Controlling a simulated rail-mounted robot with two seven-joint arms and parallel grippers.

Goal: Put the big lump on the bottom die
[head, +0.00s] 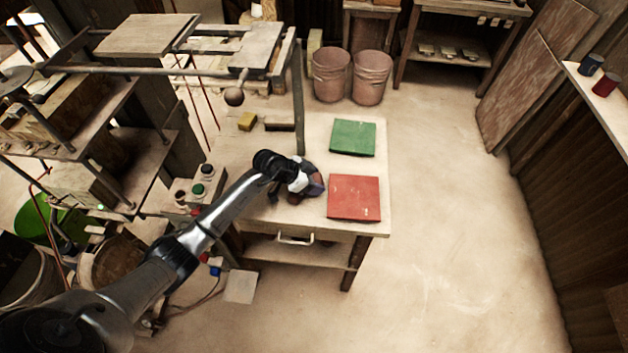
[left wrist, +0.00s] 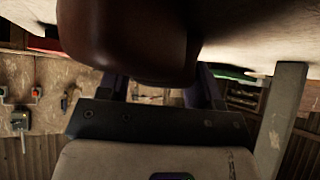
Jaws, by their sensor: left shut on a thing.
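My left gripper (head: 312,186) is over the wooden table, just left of the red square mat. In the left wrist view a large, smooth, reddish-brown lump (left wrist: 130,40) fills the top middle, between the two fingers of my left gripper (left wrist: 163,85). The gripper is shut on this lump. I cannot make out the bottom die clearly; the press frame (head: 299,95) stands at the left. My right gripper is not in view.
The table (head: 375,225) holds a red mat (head: 354,198), a green mat (head: 353,138), a yellow block (head: 247,121) and a dark bar (head: 279,124). Buttons, one green (head: 198,189), sit at its left. Two buckets (head: 331,75) stand behind. The floor at right is clear.

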